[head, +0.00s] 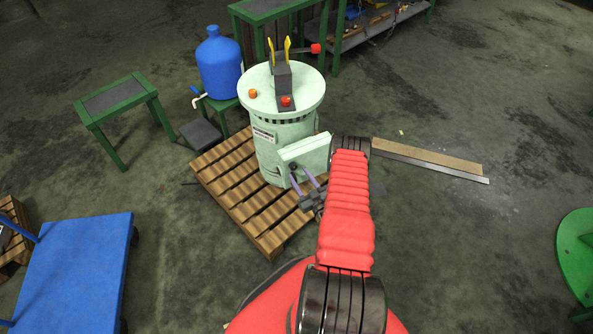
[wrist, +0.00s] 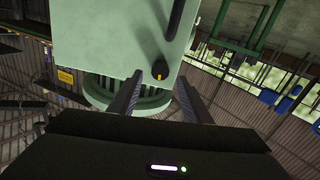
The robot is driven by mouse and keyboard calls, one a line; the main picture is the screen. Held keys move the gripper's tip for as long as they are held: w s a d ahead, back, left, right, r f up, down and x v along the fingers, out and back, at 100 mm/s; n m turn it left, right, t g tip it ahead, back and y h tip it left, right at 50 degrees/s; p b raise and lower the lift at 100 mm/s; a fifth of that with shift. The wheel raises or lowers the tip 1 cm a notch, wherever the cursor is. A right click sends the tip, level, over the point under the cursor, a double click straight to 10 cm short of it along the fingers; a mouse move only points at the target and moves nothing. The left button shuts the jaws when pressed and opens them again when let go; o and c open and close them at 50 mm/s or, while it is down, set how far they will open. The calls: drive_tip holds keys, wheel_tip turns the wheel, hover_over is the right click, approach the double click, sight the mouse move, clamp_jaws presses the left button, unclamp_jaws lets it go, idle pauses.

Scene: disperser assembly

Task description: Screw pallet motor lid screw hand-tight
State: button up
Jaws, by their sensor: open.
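The pale green motor (head: 268,150) stands upright on a wooden pallet (head: 238,205). Its box-shaped lid (head: 306,150) sticks out on the side facing my arm, and fills the upper middle of the wrist view (wrist: 115,40). A dark screw with a yellow mark (wrist: 160,70) shows near the lid's lower edge; how deep it sits I cannot tell. My gripper (head: 299,172) is at the lower part of the lid. In the wrist view its two fingers (wrist: 159,77) are open, one on each side of the screw, with visible gaps. Contact with the lid cannot be told.
A blue bottle (head: 218,65) on a small green stand is behind the motor. A green table (head: 115,98) and a blue cart (head: 75,265) are at the left. Long flat bars (head: 430,160) lie on the floor at the right, where much floor is clear.

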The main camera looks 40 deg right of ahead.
sight(295, 168)
drive_tip(key=shift+x, duration=1.95)
drive_tip(key=shift+a, duration=0.1)
drive_tip(key=c, duration=0.9)
drive_tip(key=shift+d, duration=0.3)
drive_tip(key=shift+c, duration=0.7)
drive_tip(key=shift+a, duration=0.2)
